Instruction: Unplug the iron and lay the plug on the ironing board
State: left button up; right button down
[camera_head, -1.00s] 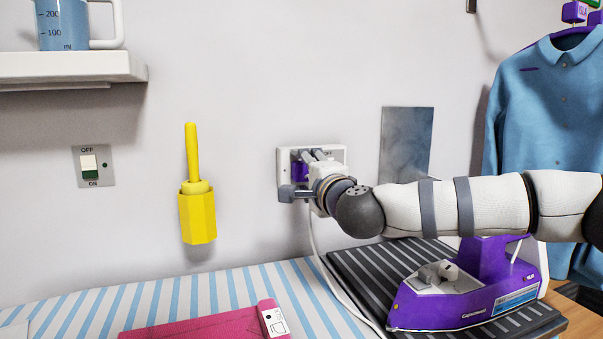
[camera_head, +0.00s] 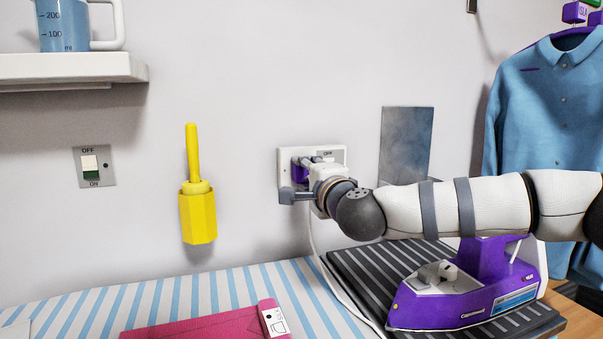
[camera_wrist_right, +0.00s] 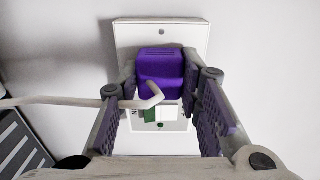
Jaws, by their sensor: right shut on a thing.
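The purple plug (camera_head: 299,173) sits at the white wall socket (camera_head: 338,154), and its face is against the plate as far as I can see. My right gripper (camera_head: 304,177) is shut on the plug. In the right wrist view the plug (camera_wrist_right: 160,70) is between the two fingers of the gripper (camera_wrist_right: 161,82). The white cord (camera_wrist_right: 75,102) leaves the plug and, in the head view, hangs down to the board. The purple iron (camera_head: 470,290) rests on a dark ridged mat at the right of the striped ironing board (camera_head: 235,290). My left gripper is not in view.
A yellow holder (camera_head: 197,218) and an OFF/ON switch (camera_head: 90,165) are on the wall to the left. A pink item (camera_head: 195,326) lies on the board's front. A grey plate (camera_head: 406,140) and a blue shirt (camera_head: 550,110) are to the right. Bare striped cloth lies below the socket.

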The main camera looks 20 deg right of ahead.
aim_at(306, 173)
jog(key=shift+s+d+r+p, duration=0.1)
jog(key=shift+s+p, duration=0.45)
jog(key=shift+s, duration=0.9)
jog(key=shift+s+r+p, duration=0.1)
jog(key=shift+s+p, duration=0.45)
jog(key=shift+s, duration=0.85)
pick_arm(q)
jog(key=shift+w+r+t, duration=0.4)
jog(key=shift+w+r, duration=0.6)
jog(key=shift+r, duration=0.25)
pick_arm(e)
jog(key=shift+f, duration=0.1)
